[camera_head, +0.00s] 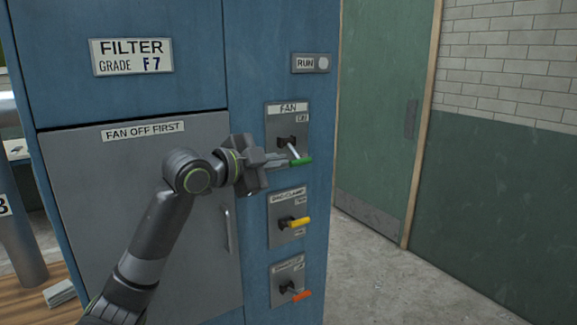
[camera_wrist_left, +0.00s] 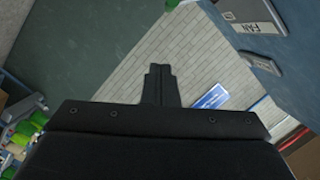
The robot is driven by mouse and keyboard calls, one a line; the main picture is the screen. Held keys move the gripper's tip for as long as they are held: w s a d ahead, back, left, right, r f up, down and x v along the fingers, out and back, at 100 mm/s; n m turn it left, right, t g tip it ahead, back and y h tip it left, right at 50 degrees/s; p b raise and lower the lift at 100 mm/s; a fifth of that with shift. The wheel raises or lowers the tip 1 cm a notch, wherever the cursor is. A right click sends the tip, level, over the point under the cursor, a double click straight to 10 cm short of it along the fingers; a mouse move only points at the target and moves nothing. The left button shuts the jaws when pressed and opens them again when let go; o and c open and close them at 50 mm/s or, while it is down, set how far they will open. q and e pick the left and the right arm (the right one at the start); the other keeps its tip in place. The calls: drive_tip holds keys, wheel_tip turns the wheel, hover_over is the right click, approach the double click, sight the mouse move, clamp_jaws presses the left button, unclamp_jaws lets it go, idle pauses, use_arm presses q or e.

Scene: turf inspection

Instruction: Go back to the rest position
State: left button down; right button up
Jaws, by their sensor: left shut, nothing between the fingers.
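I cannot tell whether the fingertips touch the lever. In the left wrist view the FAN plate (camera_wrist_left: 256,24) shows upside down at the upper right, apart from the fingers. My right gripper is not in view.
The blue cabinet (camera_head: 246,75) has a grey door (camera_head: 80,165) with a handle (camera_head: 227,230). Below the fan lever are a yellow lever (camera_head: 295,222) and an orange lever (camera_head: 299,295). A green door (camera_head: 385,120) stands right, with open floor (camera_head: 365,275) before it.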

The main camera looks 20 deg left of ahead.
use_arm(q)
drive_tip(key=shift+s+a, duration=0.15)
drive_tip(key=shift+s, duration=0.1)
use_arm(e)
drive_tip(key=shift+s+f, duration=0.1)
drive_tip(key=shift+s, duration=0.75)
